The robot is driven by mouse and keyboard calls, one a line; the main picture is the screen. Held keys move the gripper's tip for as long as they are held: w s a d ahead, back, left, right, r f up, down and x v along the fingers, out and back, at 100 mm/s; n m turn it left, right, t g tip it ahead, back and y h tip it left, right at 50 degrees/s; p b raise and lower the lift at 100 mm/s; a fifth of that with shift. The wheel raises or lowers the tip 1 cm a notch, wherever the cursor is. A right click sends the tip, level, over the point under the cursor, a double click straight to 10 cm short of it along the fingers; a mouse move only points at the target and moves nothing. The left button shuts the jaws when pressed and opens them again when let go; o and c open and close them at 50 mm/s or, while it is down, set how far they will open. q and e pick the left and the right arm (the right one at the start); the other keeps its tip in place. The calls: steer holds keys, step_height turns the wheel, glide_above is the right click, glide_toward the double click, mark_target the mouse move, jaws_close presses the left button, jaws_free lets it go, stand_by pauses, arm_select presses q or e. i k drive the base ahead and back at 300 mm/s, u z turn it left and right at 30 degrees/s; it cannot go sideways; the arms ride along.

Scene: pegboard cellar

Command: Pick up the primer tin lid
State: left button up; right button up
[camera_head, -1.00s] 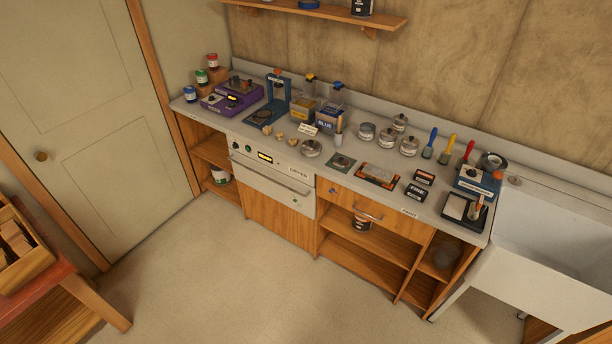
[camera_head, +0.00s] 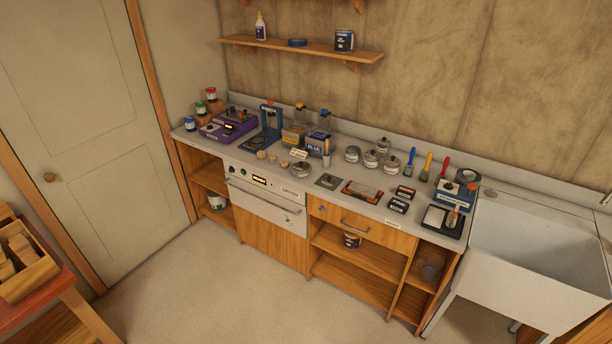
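I cannot make out which thing is the primer tin lid, as labels are too small to read. Several small silver tins with pale labels stand on the counter right of its middle, among them a left one (camera_head: 352,154), a back one (camera_head: 383,145) and a right one (camera_head: 391,165). A round silver dish or open tin (camera_head: 301,170) sits nearer the counter's front edge. A dark can with an orange band (camera_head: 352,239) stands on the shelf under the counter. A white can (camera_head: 216,200) stands in the left cubby. Neither gripper is in view.
The counter (camera_head: 205,142) runs along the wall to a white sink (camera_head: 520,235) at right. A purple machine (camera_head: 229,125) and blue stand (camera_head: 268,125) crowd its left end. A wall shelf (camera_head: 300,50) hangs above. A red-topped table (camera_head: 40,292) is at left. The floor (camera_head: 230,290) between is clear.

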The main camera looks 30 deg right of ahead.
mark_target(328, 181)
steer(key=u, duration=0.1)
steer(key=i, duration=1.65)
steer(key=z, duration=0.2)
